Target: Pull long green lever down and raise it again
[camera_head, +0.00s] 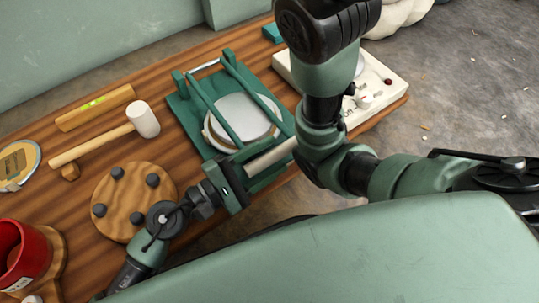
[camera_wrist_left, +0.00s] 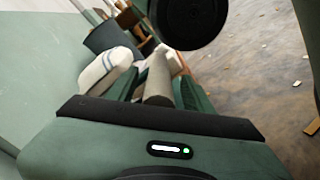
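A green press (camera_head: 178,97) with two long side bars and a round pale plate (camera_head: 240,117) stands on the wooden table. A beige cylindrical handle (camera_head: 272,157) lies at its front edge, and it also shows in the left wrist view (camera_wrist_left: 158,82). My left gripper (camera_head: 266,163) reaches in from the lower left with its fingers on either side of this handle. In the left wrist view the fingers (camera_wrist_left: 158,90) flank it, with what looks like a narrow gap. The handle's join to the press is partly hidden. My right gripper is out of view.
A white mallet (camera_head: 143,119), a green-vialed level (camera_head: 95,107), a round wooden board with black knobs (camera_head: 133,207) and a red mug (camera_head: 22,251) lie left of the press. A white box (camera_head: 392,88) stands to the right. My right arm crosses nearby.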

